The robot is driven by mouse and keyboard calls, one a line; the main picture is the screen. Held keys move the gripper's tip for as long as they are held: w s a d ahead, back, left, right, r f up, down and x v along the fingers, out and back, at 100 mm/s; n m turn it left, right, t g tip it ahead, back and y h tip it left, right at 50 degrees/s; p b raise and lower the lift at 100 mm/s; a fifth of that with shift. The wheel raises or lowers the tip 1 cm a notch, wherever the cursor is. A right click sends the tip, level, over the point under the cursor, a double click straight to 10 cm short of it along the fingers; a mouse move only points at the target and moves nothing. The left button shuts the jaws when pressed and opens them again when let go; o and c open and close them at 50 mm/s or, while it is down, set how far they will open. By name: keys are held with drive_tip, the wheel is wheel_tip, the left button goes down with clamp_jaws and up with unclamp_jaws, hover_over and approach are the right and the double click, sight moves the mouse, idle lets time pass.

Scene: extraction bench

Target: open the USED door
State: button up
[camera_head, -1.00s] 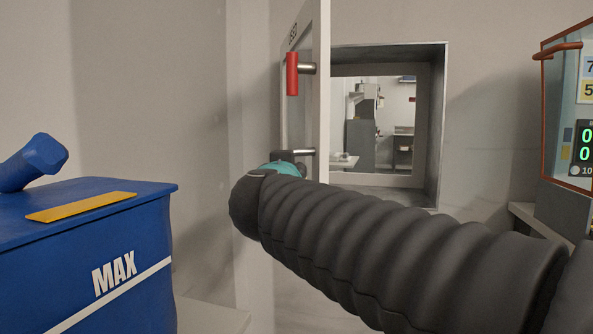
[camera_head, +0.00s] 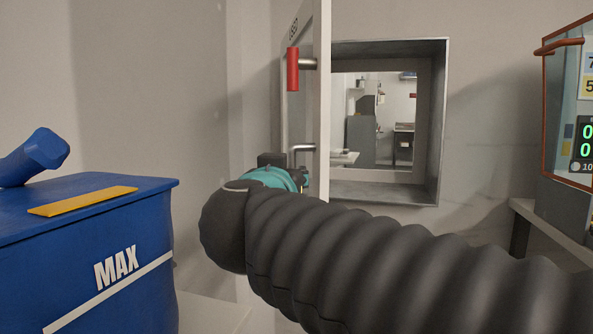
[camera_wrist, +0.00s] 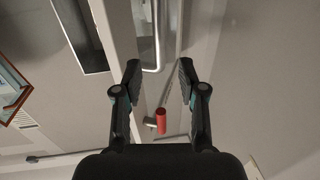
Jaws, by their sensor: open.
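The white door (camera_head: 322,110) stands swung out from the left side of the wall hatch, seen nearly edge-on. Its label (camera_head: 293,28) is at a steep angle and hard to read. It carries a red grip (camera_head: 292,70) on a metal post and a lower metal bar handle (camera_head: 303,148). In the wrist view, my gripper (camera_wrist: 160,68) is open, its fingers on either side of the metal bar handle's end (camera_wrist: 153,66); I cannot tell if they touch it. The red grip (camera_wrist: 161,121) shows between the fingers. In the head view my arm hides most of the gripper.
The hatch opening (camera_head: 437,120) is clear and shows another room behind it. A blue MAX bin (camera_head: 120,230) with a yellow strip (camera_head: 82,201) stands at left. An orange-edged unit with a display (camera_head: 570,110) is at right. Free wall lies between hatch and unit.

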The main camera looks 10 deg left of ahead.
drive_tip(key=shift+s+d, duration=0.1)
drive_tip(key=shift+s, duration=2.1)
